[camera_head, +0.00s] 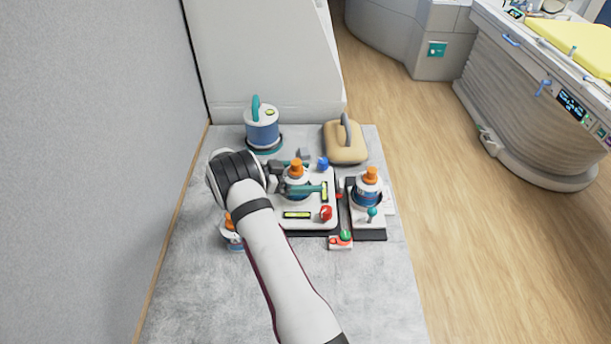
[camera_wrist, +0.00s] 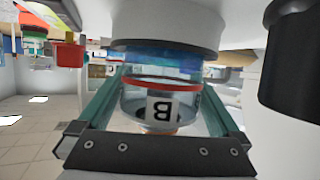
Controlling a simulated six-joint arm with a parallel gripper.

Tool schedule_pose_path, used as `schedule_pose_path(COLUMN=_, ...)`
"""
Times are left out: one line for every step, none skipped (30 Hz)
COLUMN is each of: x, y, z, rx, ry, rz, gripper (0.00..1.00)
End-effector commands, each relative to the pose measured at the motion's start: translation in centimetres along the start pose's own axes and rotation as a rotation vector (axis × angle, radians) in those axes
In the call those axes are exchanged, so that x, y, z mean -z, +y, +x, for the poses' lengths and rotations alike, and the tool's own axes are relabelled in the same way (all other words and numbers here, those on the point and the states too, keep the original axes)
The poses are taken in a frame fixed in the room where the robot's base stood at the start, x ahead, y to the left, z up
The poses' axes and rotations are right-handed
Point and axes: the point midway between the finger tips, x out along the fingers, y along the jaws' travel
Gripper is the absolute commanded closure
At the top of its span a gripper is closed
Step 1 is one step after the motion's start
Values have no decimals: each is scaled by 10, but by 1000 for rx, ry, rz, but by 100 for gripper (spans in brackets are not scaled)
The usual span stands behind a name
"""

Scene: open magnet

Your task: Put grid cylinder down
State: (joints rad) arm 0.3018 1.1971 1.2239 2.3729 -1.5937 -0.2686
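A clear cylinder with an orange cap (camera_head: 296,168) stands upright at the white device (camera_head: 318,187) in the middle of the table. In the wrist view this cylinder (camera_wrist: 160,105) shows a red ring, a blue band and an upside-down letter B. My gripper (camera_head: 300,189) has its teal fingers on both sides of it, close against its wall, and looks shut on it. The wrist picture is upside down, with the cylinder's blue end close to a dark-rimmed white round part. I cannot tell whether they touch. Nothing visible identifies which cylinder is the grid one.
A similar orange-capped bottle (camera_head: 369,186) stands on the right-hand unit. Another bottle (camera_head: 234,238) is partly hidden behind my arm. A blue-white canister (camera_head: 262,128) and a beige handled block (camera_head: 345,146) stand at the back. The table's front (camera_head: 385,290) is clear.

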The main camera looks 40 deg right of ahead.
Motion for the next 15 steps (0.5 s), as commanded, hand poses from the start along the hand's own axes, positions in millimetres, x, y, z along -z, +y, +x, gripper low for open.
schedule_pose_path(x=0, y=0, z=0, rx=0, ry=0, rz=0, gripper=0)
schedule_pose_path(x=1, y=0, z=-1, rx=0, ry=0, rz=1, gripper=0)
schedule_pose_path(x=5, y=0, z=-2, rx=1, ry=0, rz=2, gripper=0)
schedule_pose_path(x=7, y=0, z=-5, rx=2, ry=0, rz=2, gripper=0)
schedule_pose_path(x=6, y=-1, z=-11, rx=3, ry=1, rz=1, gripper=0)
schedule_pose_path(x=6, y=-1, z=-21, rx=4, ry=0, rz=1, gripper=0)
schedule_pose_path(x=6, y=-1, z=-30, rx=5, ry=1, rz=-1, gripper=0)
schedule_pose_path(x=6, y=-1, z=-39, rx=5, ry=0, rz=0, gripper=0)
schedule_pose_path(x=6, y=-1, z=-51, rx=5, ry=0, rz=0, gripper=0)
schedule_pose_path(x=6, y=-1, z=-60, rx=5, ry=0, rz=0, gripper=0)
schedule_pose_path(x=6, y=-1, z=-69, rx=5, ry=0, rz=1, gripper=0)
schedule_pose_path(x=6, y=-1, z=-80, rx=5, ry=-1, rz=1, gripper=0)
schedule_pose_path(x=6, y=-1, z=-87, rx=4, ry=0, rz=1, gripper=0)
schedule_pose_path(x=5, y=-1, z=-94, rx=4, ry=0, rz=1, gripper=0)
schedule_pose_path(x=5, y=-1, z=-102, rx=3, ry=-1, rz=1, gripper=0)
